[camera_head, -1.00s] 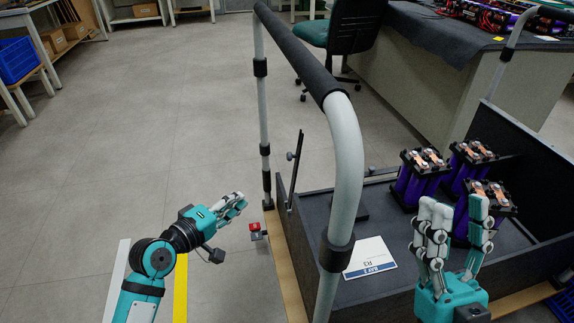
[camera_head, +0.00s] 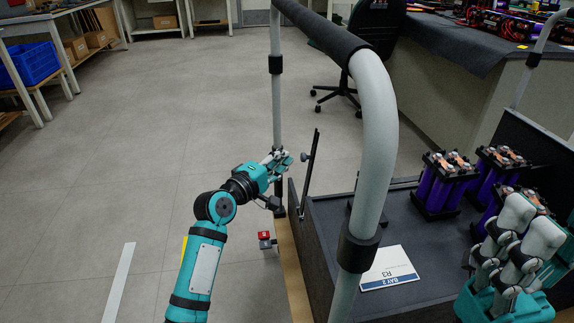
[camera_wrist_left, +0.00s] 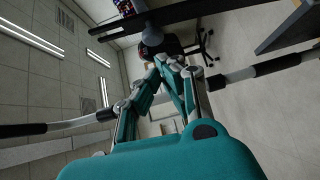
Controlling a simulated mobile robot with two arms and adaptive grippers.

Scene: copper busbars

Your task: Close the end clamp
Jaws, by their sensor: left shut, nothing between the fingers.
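A dark upright bar with a small grey knob, which looks like the end clamp (camera_head: 309,172), stands at the left edge of the cart, leaning slightly. In the left wrist view the bar (camera_wrist_left: 205,13) crosses the top, with its grey knob (camera_wrist_left: 152,36) just beyond my fingertips. My left gripper (camera_head: 286,158) is shut and empty, just left of the knob; whether it touches is unclear. It also shows in the left wrist view (camera_wrist_left: 168,62). My right gripper (camera_head: 530,220) is over the right of the cart, fingers up, apparently open and empty.
The cart's grey handrail (camera_head: 375,150) arches in front of the deck. Purple battery modules (camera_head: 440,188) with copper tops stand on the deck near a white card (camera_head: 389,268). A red pedal-like part (camera_head: 264,236) sits low at the cart's left side.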

